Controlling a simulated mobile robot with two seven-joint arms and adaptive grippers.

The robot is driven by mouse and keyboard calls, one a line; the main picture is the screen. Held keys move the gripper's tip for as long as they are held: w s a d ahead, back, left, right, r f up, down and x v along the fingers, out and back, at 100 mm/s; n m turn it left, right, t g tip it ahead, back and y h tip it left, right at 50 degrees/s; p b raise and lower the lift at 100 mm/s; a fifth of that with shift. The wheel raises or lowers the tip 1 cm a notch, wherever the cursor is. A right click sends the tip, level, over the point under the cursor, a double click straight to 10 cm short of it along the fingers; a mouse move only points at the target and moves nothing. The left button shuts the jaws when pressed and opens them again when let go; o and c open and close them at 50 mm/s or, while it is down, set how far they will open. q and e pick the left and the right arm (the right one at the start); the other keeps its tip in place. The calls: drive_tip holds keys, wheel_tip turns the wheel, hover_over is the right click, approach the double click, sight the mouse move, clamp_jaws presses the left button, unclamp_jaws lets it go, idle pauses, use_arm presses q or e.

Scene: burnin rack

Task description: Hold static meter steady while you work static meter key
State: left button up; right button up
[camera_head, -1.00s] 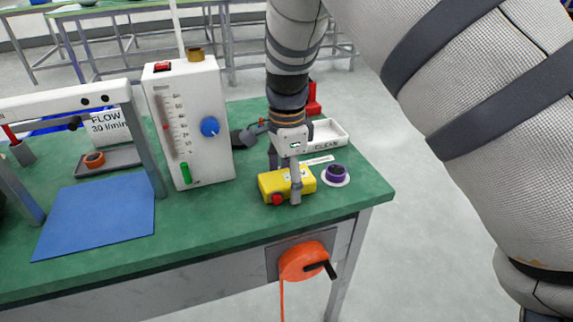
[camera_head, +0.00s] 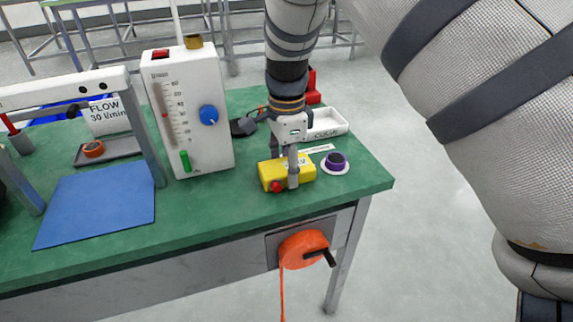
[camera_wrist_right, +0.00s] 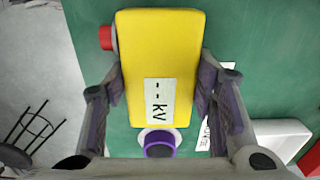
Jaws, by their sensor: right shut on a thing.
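The static meter is a yellow box (camera_head: 270,171) lying on the green bench top near its front right edge. The meter's white label in the wrist view (camera_wrist_right: 159,101) reads "--kV". My right gripper (camera_head: 286,172) comes down from above and is shut on the meter, one finger along each long side. The key is clear of the fingers. My left gripper is not in view.
A purple-topped round item on a white disc (camera_head: 336,163) stands just right of the meter. A white tray (camera_head: 335,127) lies behind. A white flow meter box (camera_head: 205,130) stands to the left, near a blue mat (camera_head: 98,205). An orange reel (camera_head: 303,249) hangs on the bench front.

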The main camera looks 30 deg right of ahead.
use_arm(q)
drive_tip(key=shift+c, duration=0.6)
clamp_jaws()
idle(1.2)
